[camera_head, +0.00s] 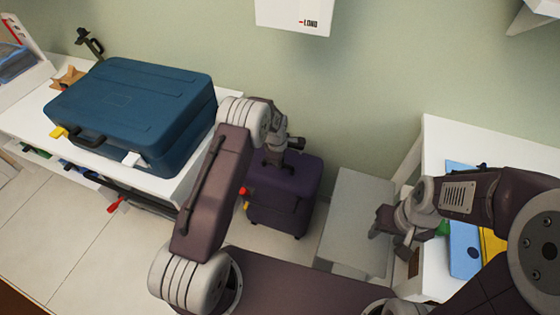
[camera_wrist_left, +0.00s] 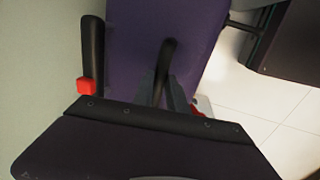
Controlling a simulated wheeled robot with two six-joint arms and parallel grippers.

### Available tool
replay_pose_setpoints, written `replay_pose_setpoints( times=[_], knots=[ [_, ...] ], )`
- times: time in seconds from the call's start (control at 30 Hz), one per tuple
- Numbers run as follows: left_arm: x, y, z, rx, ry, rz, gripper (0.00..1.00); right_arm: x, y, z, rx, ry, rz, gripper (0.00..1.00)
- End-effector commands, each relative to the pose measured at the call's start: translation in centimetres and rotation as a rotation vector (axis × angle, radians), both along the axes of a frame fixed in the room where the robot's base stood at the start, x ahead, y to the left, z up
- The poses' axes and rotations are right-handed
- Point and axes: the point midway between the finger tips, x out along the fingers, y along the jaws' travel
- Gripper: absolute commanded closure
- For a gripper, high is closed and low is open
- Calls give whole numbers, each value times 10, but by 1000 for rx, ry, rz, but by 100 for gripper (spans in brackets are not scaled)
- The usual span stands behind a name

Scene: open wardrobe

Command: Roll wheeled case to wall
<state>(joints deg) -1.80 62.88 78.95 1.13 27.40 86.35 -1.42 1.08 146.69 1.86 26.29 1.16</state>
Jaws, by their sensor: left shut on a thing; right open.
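The wheeled case (camera_head: 285,195) is dark purple and stands upright on the floor near the green wall, between the white bench and a grey box. It also fills the top of the left wrist view (camera_wrist_left: 130,45). My left gripper (camera_head: 275,158) is above the case top. In the left wrist view its fingers (camera_wrist_left: 165,97) are shut around the black curved top handle (camera_wrist_left: 167,55). The fingers partly hide the handle. My right gripper (camera_head: 385,228) is open and empty over the grey box, apart from the case.
A large blue suitcase (camera_head: 135,105) lies on the white bench (camera_head: 25,118) at left. A grey box (camera_head: 352,215) stands right of the case. A white table (camera_head: 470,140) with a blue folder (camera_head: 462,245) is at right. Tiled floor (camera_head: 75,235) is clear at lower left.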

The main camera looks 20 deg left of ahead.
Motion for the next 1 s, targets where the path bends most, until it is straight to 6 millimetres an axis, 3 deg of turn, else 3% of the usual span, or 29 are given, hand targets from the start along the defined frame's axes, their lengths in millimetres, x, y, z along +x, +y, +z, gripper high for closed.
replay_pose_setpoints(
  times=[0.07,0.1,0.17,0.47,0.57,0.8,1.0],
  knots=[
    [5,0,2,0,-16,0,100,0,0,0,0,0,0,51],
    [5,0,2,0,-17,0,74,0,0,0,0,0,0,51],
    [5,0,2,0,-17,0,60,0,0,0,0,0,0,51],
    [3,0,3,-1,-11,0,60,0,0,1,0,0,0,51],
    [2,0,17,-1,-13,0,60,0,0,5,0,0,0,51],
    [-8,1,69,0,-14,0,60,0,0,17,0,0,0,51],
    [-13,1,90,-1,-12,0,60,0,0,20,0,0,0,51]
  ],
)
